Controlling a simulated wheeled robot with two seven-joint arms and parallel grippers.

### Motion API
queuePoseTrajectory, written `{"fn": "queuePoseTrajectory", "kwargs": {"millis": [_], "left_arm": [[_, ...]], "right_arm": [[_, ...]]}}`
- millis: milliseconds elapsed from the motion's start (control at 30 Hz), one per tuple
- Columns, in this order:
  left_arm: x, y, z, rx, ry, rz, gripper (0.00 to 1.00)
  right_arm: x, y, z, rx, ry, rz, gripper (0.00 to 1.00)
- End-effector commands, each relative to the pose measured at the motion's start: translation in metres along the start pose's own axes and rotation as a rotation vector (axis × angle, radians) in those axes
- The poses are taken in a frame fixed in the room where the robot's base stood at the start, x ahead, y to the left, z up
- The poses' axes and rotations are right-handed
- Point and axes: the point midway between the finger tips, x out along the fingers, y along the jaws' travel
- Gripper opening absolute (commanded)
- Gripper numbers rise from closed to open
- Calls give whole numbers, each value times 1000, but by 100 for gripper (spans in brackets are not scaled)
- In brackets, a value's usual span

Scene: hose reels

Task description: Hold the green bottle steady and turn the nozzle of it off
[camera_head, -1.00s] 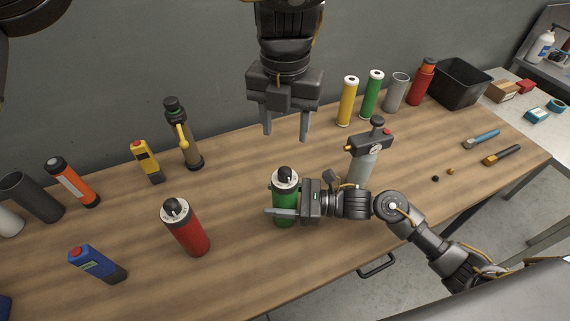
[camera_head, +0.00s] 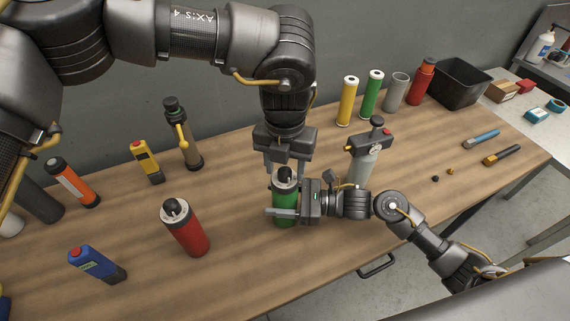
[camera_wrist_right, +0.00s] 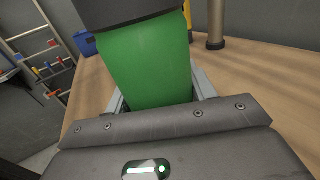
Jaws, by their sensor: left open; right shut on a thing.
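The green bottle (camera_head: 286,203) stands upright on the wooden table, with a grey collar and a black nozzle (camera_head: 285,174) on top. My right gripper (camera_head: 284,211) reaches in from the right and is shut around its green body. The right wrist view shows the green body (camera_wrist_right: 152,65) between the fingers. My left gripper (camera_head: 283,170) points down from above, its open fingers just behind and around the top of the bottle. I cannot tell whether they touch the nozzle.
A red bottle (camera_head: 187,229) stands to the left, with a blue device (camera_head: 97,263) beyond it. A grey canister with a gauge (camera_head: 363,163) stands close behind my right gripper. Yellow (camera_head: 347,101) and green (camera_head: 371,95) cylinders stand at the back.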

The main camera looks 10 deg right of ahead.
Motion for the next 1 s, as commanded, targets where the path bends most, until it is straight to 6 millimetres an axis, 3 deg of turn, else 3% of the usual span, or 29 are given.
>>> {"fn": "queuePoseTrajectory", "kwargs": {"millis": [67, 400, 733, 1000], "left_arm": [[0, 0, 0, 0, 0, 0, 47], [0, 0, 0, 0, 0, 0, 5], [-1, 0, 0, 58, 0, 0, 5], [-1, 0, 0, 246, 0, -1, 5]], "right_arm": [[0, 0, 0, 0, 0, 0, 24], [0, 0, 0, 0, 0, 0, 24], [0, 0, 0, 0, 0, 0, 24], [0, 0, 0, 1, 1, 0, 24]]}}
